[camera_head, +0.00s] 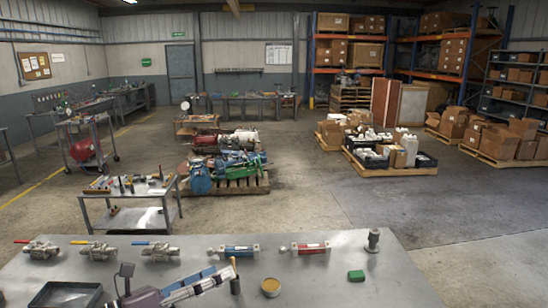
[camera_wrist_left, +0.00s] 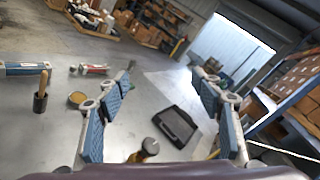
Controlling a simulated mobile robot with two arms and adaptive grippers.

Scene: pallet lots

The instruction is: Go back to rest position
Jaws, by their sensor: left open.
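My left gripper (camera_head: 222,274) reaches in low over the near edge of the grey table (camera_head: 320,270). Its blue-padded fingers are spread apart with nothing between them. A wooden-handled tool with a dark base (camera_head: 235,286) stands beside the fingertips in the head view. My right gripper is in neither view.
Behind the gripper lie several valves (camera_head: 98,251), a blue cylinder (camera_head: 234,251) and a red cylinder (camera_head: 306,248). A round tin (camera_head: 271,287), a green block (camera_head: 356,275) and a metal fitting (camera_head: 373,240) stand to the right.

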